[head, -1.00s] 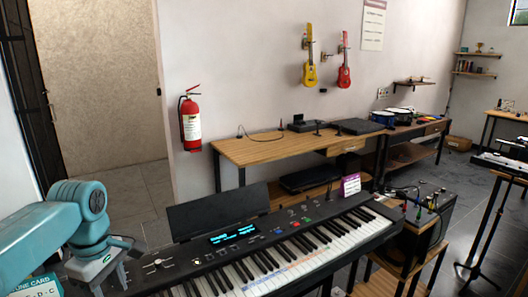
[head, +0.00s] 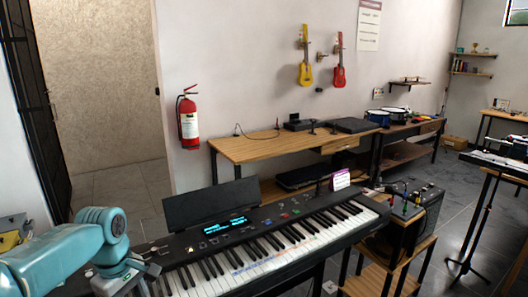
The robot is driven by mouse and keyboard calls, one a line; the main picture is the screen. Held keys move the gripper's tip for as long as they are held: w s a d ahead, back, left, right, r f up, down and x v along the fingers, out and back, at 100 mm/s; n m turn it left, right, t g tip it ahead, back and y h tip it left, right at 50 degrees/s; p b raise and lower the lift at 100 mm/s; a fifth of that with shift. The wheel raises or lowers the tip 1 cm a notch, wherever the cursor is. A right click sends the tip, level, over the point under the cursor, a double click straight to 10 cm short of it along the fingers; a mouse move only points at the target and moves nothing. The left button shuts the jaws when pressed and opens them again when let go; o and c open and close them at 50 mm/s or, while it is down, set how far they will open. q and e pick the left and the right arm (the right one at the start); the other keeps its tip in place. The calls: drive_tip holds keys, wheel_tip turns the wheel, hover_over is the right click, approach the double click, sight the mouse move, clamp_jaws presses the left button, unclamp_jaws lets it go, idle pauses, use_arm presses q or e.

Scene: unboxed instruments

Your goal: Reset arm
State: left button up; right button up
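My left arm, teal with a grey wrist, comes in from the lower left in the head view. Its gripper end (head: 138,277) is at the left end of the black keyboard (head: 265,250), over or beside its control panel. The fingers are small and partly cut off by the lower edge, so I cannot tell whether they are open or shut, or whether they touch the keyboard. My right gripper is not in view.
A grey and yellow object (head: 14,232) is at the left edge behind my arm. An amplifier (head: 414,212) stands on a wooden stand right of the keyboard. A wooden bench (head: 250,148) runs along the wall. Grey floor is open at the door.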

use_arm(q)
drive_tip(key=s+d+f+m+h, duration=0.15)
drive_tip(key=d+f, duration=0.25)
drive_tip(key=f, duration=0.4)
drive_tip(key=s+d+f+m, duration=0.3)
drive_tip(key=f, duration=0.5)
drive_tip(key=s+d+f+m+h, duration=0.1)
drive_tip(key=s+d+f+m, duration=0.2)
drive_tip(key=f, duration=0.6)
drive_tip(key=s+d+f+m, duration=0.2)
drive_tip(key=s+d+f, duration=0.1)
drive_tip(key=s, duration=0.4)
drive_tip(key=s+d+f+m, duration=0.2)
drive_tip(key=s+f, duration=0.3)
drive_tip(key=s, duration=0.3)
drive_tip(key=shift+s+d+f+h, duration=0.15)
drive_tip(key=shift+s+d+h, duration=0.1)
drive_tip(key=shift+d+h, duration=0.3)
